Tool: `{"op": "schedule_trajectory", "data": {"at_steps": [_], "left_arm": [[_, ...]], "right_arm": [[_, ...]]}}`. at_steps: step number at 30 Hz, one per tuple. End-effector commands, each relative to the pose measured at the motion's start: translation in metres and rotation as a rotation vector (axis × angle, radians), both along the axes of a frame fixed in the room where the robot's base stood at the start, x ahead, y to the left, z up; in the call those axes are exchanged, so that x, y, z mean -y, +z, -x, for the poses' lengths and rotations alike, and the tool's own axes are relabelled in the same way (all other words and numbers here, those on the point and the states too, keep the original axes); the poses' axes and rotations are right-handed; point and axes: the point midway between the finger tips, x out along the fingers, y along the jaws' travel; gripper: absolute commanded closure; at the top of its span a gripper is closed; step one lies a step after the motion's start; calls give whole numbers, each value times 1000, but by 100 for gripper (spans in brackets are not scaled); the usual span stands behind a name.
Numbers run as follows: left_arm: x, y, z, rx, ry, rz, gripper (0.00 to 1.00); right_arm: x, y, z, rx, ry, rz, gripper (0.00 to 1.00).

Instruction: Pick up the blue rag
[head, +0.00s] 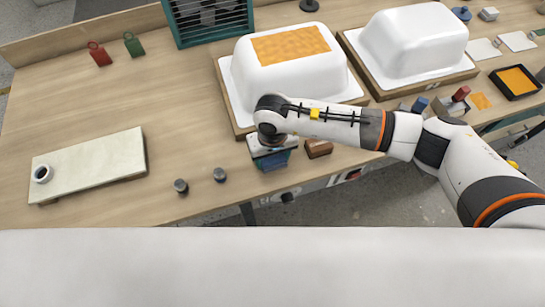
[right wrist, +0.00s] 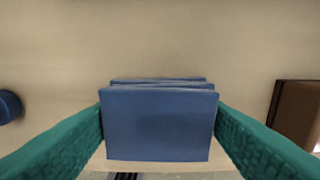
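The blue rag (right wrist: 160,124) is a folded, layered block in the middle of the right wrist view. My right gripper (right wrist: 160,112) has its two teal fingers against the left and right sides of the rag, with no clear gap at either side. In the head view my right gripper (head: 271,152) points down at the front edge of the table, and a bit of the blue rag (head: 273,162) shows below it. The arm hides most of that spot. Whether the rag is resting on the table or just above it is hard to tell. My left gripper is out of view.
A brown block (head: 318,149) lies right of my right gripper. Dark round knobs (head: 220,175) stand to its left. Behind it is a white tub shell (head: 290,70) with an orange cloth (head: 290,45) on top. A board (head: 90,165) lies at left; the table's left middle is clear.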

Motion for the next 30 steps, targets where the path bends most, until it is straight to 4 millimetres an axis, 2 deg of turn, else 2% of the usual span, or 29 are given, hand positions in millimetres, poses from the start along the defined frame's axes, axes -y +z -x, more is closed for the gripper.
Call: {"op": "schedule_trajectory", "data": {"at_steps": [1, 3, 4, 11, 14, 24, 30], "left_arm": [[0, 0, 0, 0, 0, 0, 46], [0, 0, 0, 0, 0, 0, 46], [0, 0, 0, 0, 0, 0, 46], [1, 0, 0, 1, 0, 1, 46], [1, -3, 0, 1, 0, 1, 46], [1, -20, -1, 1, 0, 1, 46], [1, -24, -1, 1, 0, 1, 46]], "right_arm": [[0, 0, 0, 0, 0, 0, 47], [0, 0, 0, 0, 0, 0, 59], [0, 0, 0, 0, 0, 0, 61], [0, 1, 0, 1, -1, 0, 61], [0, 9, -1, 2, 0, -2, 61], [0, 73, -1, 6, 2, -2, 61], [0, 97, -1, 3, 0, -1, 61]]}}
